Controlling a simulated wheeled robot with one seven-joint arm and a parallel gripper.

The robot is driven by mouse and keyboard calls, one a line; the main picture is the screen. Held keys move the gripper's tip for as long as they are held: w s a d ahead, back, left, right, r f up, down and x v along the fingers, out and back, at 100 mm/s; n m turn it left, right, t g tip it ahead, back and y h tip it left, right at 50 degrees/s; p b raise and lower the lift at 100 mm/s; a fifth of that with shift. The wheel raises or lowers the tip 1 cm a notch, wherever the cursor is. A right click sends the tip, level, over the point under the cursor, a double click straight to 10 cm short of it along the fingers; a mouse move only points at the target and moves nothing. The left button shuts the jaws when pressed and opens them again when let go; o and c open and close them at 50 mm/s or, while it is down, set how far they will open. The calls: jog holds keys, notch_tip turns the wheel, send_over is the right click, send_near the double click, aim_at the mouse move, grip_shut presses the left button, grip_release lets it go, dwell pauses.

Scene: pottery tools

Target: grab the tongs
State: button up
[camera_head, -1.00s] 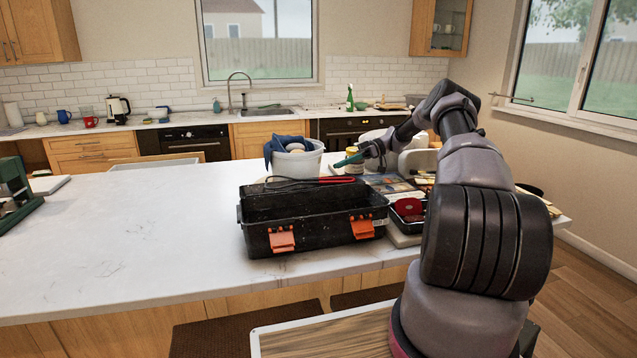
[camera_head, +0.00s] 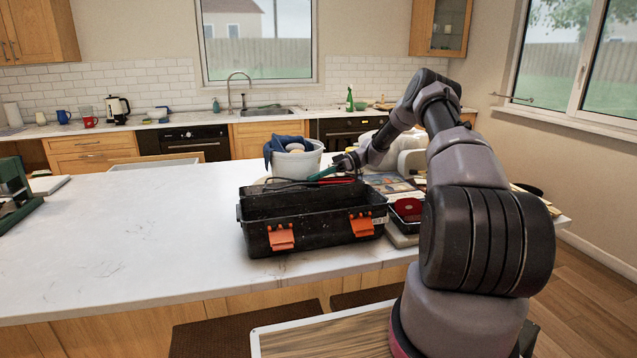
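The tongs (camera_head: 338,180) have red handles and dark thin ends. They lie across the top of the black toolbox (camera_head: 310,238), at its back edge, with the red part toward the right. My gripper (camera_head: 318,174), with teal fingers, is just above and behind the red handles, pointing left. It overlaps the tongs in this view, and I cannot tell whether it touches them. The gap between the fingers is too small to make out.
A white bucket (camera_head: 309,165) with a blue cloth (camera_head: 284,148) stands close behind the toolbox and gripper. A small black tray with a red item (camera_head: 408,207) sits right of the toolbox.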

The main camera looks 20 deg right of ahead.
grip_shut()
dwell(1.4)
